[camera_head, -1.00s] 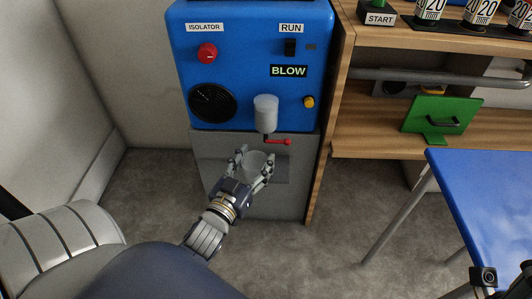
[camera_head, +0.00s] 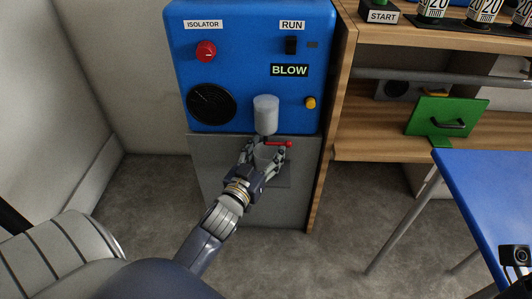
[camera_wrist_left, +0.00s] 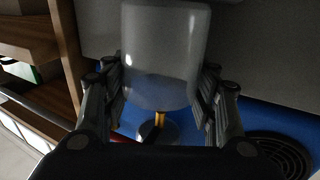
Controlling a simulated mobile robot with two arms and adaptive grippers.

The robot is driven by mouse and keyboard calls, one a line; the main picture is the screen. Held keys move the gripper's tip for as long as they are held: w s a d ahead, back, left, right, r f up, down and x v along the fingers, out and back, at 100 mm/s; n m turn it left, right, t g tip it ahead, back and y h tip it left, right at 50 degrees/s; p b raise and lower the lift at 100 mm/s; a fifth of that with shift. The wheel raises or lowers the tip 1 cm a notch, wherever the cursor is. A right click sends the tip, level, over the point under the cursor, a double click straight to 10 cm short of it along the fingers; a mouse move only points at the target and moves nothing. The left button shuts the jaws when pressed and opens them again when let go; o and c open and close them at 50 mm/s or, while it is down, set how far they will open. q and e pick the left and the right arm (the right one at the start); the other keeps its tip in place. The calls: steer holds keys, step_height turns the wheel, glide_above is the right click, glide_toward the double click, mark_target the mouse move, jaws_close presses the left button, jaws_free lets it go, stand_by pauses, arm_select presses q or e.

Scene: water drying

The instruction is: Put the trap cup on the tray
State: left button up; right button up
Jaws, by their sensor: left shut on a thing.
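I cannot make out a tray for certain. My right gripper is not in view.
The blue machine (camera_head: 235,65) has a red isolator knob (camera_head: 206,51), a black run switch (camera_head: 291,46) and a round grille (camera_head: 211,104). A wooden shelf (camera_head: 390,146) with a green panel (camera_head: 445,117) stands right of it. A blue table (camera_head: 490,190) is at far right.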

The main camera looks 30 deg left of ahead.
arm_select(q)
steer(key=shift+f, duration=0.15)
steer(key=o, duration=1)
